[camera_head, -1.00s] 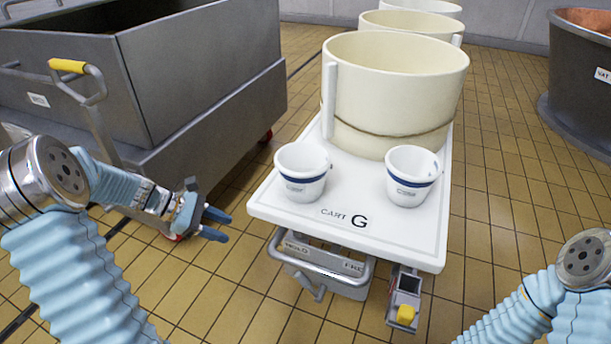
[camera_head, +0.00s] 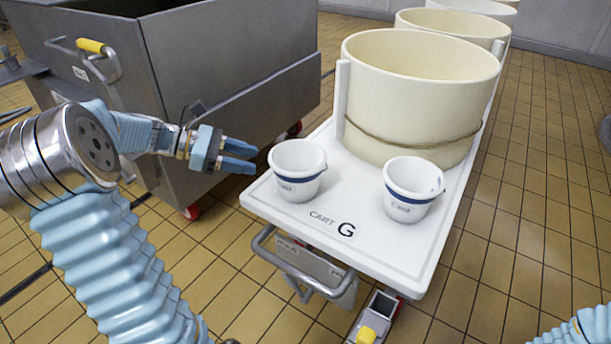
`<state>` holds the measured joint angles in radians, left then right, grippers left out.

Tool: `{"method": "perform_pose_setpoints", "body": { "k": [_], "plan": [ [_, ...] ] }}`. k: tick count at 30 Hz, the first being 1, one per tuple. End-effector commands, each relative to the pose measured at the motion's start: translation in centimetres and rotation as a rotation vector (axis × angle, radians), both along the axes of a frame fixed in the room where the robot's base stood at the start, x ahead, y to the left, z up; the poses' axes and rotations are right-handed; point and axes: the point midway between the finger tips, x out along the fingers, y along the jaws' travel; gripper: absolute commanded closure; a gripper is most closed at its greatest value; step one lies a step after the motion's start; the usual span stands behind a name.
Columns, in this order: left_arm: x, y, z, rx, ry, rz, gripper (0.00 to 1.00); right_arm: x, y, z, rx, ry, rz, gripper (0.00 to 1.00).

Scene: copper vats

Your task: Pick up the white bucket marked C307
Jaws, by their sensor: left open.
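Two white buckets with blue bands stand upright on the white cart marked G (camera_head: 272,203). The left bucket (camera_head: 298,168) is near the cart's left edge, and the right bucket (camera_head: 412,190) is near its right side. Their labels are too small to read surely, so I cannot tell which is C307. My left gripper (camera_head: 247,157) is open and empty, just left of the left bucket and apart from it, its fingers pointing right towards it. My right gripper is out of view; only a piece of my right arm shows at the lower right corner.
A large cream vat (camera_head: 415,100) stands on the cart behind the buckets, with more cream vats beyond. A grey metal bin (camera_head: 230,55) with a yellow-gripped handle (camera_head: 90,46) stands at the left behind my left arm. Tiled floor is clear at the right.

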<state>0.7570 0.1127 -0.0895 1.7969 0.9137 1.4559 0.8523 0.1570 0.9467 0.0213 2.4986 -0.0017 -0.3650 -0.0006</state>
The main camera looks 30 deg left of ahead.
Motion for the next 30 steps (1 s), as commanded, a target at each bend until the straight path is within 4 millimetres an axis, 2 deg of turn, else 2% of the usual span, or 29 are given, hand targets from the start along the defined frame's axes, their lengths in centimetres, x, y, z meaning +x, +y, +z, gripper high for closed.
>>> {"method": "perform_pose_setpoints", "body": {
  "k": [3, 11, 19, 29, 30],
  "plan": [
    [1.3, -2.0, -1.0, -0.001, -0.001, -0.003, 0.55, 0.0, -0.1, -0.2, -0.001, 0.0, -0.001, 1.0],
    [2.7, -3.9, -2.0, 0.0, 0.001, -0.002, 0.55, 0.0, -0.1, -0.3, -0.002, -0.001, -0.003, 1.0],
    [4.8, -7.2, -3.6, -0.001, 0.001, -0.003, 0.55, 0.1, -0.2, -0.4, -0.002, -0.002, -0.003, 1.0],
    [5.3, -7.8, -3.9, 0.0, 0.0, 0.0, 0.55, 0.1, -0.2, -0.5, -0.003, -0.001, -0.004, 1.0],
    [5.3, -7.8, -3.9, 0.0, 0.0, 0.0, 0.61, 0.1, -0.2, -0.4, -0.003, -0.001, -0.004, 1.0]
  ]
}}
